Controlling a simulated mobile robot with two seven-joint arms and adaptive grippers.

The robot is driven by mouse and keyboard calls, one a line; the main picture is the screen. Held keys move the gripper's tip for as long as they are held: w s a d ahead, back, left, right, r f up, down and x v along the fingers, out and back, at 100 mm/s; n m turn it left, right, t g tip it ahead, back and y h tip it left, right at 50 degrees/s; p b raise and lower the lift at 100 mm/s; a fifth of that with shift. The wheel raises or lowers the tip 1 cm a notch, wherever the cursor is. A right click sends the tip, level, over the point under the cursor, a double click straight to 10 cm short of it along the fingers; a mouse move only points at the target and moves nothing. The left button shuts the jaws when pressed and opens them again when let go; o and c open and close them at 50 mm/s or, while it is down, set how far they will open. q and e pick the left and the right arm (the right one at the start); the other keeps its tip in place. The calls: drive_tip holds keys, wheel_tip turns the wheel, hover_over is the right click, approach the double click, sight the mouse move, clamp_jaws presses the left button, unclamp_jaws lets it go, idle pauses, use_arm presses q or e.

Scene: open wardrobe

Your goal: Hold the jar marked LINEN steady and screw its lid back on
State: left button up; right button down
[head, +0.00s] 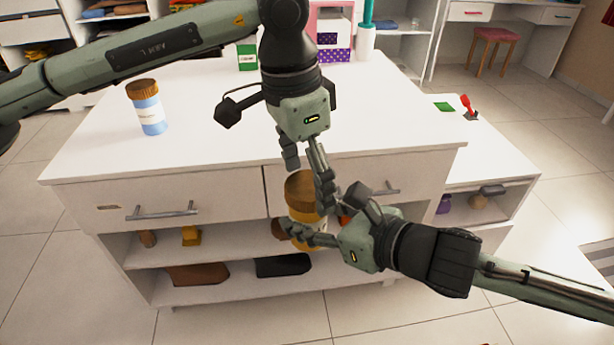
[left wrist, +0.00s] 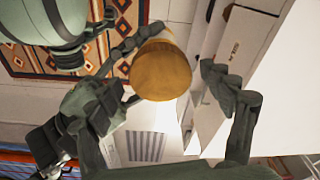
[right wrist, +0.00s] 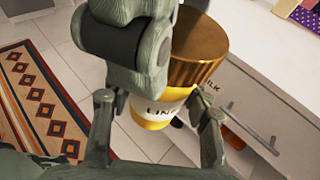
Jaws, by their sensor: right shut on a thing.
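The LINEN jar (right wrist: 150,108) is yellow with a white label, partly hidden by my arm parts in the right wrist view. In the head view the jar (head: 308,238) is in front of the counter, roughly upright. Its brown ribbed lid (right wrist: 198,45) sits on its top; I cannot tell how tight it is. The lid also shows from above in the left wrist view (left wrist: 160,70). My right gripper (head: 320,212) is shut on the jar's body from the right. My left gripper (head: 306,180) is above, open, its fingers on either side of the lid with a gap on one side.
The white counter (head: 210,125) with drawers stands behind the jar. A blue jar (head: 149,112) with a brown lid stands on its left. A green box (head: 247,56) and a purple dotted box (head: 333,45) are at the back. Open shelves (head: 180,255) lie below.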

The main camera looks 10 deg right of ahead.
use_arm(q)
drive_tip(key=shift+r, duration=2.25)
drive_tip(key=shift+c, duration=0.4)
